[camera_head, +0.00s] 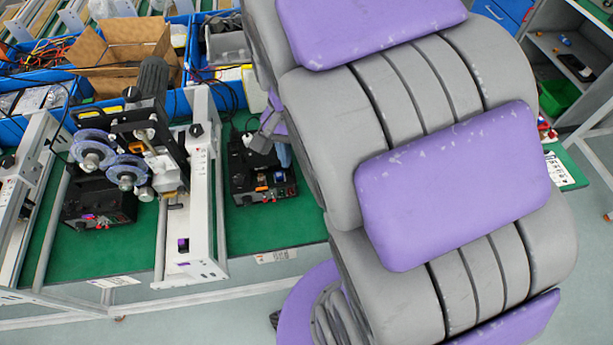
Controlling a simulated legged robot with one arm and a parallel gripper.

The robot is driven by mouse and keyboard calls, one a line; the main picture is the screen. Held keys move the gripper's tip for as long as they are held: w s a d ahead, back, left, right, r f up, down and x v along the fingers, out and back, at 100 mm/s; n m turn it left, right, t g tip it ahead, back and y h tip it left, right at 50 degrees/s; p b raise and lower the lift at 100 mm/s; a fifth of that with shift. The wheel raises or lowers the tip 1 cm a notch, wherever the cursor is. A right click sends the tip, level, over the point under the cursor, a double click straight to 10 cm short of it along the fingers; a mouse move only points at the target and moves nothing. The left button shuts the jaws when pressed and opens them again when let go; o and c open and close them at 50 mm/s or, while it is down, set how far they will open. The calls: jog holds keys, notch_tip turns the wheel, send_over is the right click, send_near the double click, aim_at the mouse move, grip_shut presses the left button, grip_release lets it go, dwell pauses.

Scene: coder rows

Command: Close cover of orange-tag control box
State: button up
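A black control box (262,188) with a small orange tag on its front stands on the green bench mat, left of my arm. Small parts show at its top, but I cannot make out its cover or how far open it is. My gripper (268,132) shows only in part, as dark grey pieces just above the back of this box, beside my purple and grey arm. I cannot see whether the fingers are apart or touch the box.
A white upright frame (200,190) stands between the boxes. Blue bins (205,100) and a cardboard box (120,50) line the back.

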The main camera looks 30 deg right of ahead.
jog(key=s, duration=0.1)
jog(key=s+n, duration=0.1)
jog(key=s+f+n, duration=0.1)
jog(key=s, duration=0.1)
jog(key=shift+s+a+b, duration=0.1)
jog(key=shift+a+b, duration=0.15)
jog(key=shift+b, duration=0.05)
